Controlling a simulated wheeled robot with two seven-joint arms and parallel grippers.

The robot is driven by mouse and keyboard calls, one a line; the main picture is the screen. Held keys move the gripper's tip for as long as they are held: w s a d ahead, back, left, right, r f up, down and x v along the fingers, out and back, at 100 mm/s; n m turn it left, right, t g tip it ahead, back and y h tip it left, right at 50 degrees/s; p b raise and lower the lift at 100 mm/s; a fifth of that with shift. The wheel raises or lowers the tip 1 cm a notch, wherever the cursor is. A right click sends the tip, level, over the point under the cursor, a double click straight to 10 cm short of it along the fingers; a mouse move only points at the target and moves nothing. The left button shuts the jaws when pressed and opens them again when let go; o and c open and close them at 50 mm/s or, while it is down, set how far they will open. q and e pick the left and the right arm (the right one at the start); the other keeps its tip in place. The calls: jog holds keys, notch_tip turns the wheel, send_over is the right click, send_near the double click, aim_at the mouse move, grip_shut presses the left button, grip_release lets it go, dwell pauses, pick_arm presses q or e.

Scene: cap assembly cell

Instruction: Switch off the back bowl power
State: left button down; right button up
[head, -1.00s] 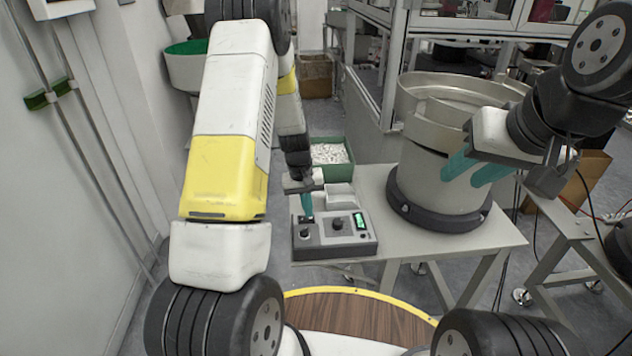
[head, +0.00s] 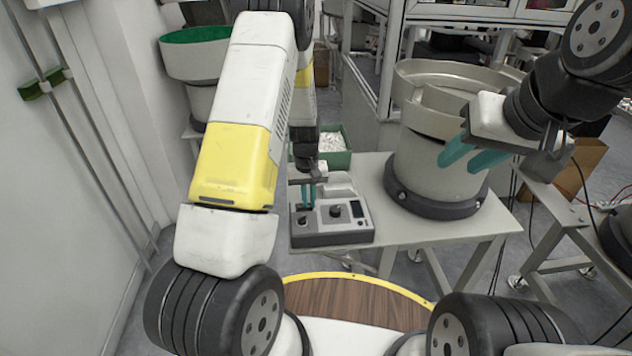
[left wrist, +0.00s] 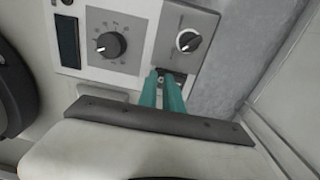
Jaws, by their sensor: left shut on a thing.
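The grey and white control box (head: 335,238) sits on the light table, left of the large metal feeder bowl (head: 437,165). Its display (head: 358,210) is dark; it also shows dark in the left wrist view (left wrist: 68,42). A black dial (left wrist: 110,44) and a smaller knob (left wrist: 188,40) are on the panel. My left gripper (head: 309,204) points down at the box's left part, its teal fingers close together on the small power switch (left wrist: 168,76), mostly hidden between the tips. My right gripper (head: 471,160) is open and empty in front of the feeder bowl.
A green-lined bowl (head: 196,40) stands at the back left. A green bin of white parts (head: 334,142) is behind the control box. A cardboard box (head: 588,158) is at the right. The table's front right (head: 440,232) is clear.

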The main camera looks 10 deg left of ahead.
pick_arm(q)
jog(key=shift+s+d+f, duration=0.1)
jog(key=shift+s+f, duration=0.15)
jog(key=shift+f, duration=0.3)
jog(key=shift+s+a+r, duration=0.1)
jog(key=shift+s+a, duration=0.1)
jog(key=shift+a, duration=0.75)
jog(key=shift+r, duration=0.1)
notch_tip(320, 180, up, 15)
jog(key=d, duration=0.1)
jog(key=shift+w+d, duration=0.2)
jog(key=shift+w, duration=0.25)
